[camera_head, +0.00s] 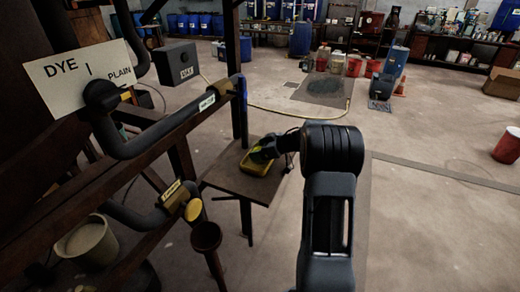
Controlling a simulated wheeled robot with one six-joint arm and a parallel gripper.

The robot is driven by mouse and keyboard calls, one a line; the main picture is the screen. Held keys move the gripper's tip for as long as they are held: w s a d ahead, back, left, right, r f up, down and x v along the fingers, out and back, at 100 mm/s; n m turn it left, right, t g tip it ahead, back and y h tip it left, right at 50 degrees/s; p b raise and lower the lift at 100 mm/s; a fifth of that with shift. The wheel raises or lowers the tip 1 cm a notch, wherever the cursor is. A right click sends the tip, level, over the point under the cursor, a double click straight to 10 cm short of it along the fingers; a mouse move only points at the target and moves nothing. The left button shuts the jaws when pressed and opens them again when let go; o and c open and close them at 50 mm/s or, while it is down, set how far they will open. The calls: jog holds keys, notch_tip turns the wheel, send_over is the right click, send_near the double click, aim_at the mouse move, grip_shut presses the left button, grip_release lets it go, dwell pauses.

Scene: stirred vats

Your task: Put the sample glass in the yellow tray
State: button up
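The yellow tray (252,168) lies on a small dark side table (228,178) near the middle of the view. My arm reaches in from the lower right, and my gripper (259,153) is over the tray, covering part of it. The gripper is small and dark here, so I cannot tell whether its fingers are open or shut. I cannot make out the sample glass; it may be hidden by the gripper or too small to see.
Pipes and a metal frame stand close at left, with a "DYE / PLAIN" sign (85,75) and a yellow knob (193,210). A brown funnel-like cup (206,237) stands in front of the table. A pale bucket (88,240) is lower left. The floor at right is mostly clear.

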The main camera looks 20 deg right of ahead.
jog(key=shift+r, duration=0.2)
jog(key=v, duration=1.2)
jog(key=w+a+r+m+t+h, duration=0.3)
jog(key=a+r+m+t+h, duration=0.15)
jog(key=r+h, duration=0.45)
jog(key=s+a+f+m+g, duration=0.1)
jog(key=s+a+f+g, duration=0.2)
jog(key=s+a, duration=0.2)
jog(key=s+a+f+m+g, duration=0.1)
jog(key=s+a+f+g, duration=0.2)
jog(key=s, duration=0.9)
jog(key=s+a+f+m+g, duration=0.2)
jog(key=s+a+f+g, duration=0.2)
jog(key=s+a, duration=0.3)
jog(key=shift+s+a+y+p, duration=0.2)
jog(key=shift+s+y+p, duration=0.25)
jog(key=shift+s, duration=0.2)
jog(key=shift+r, duration=0.2)
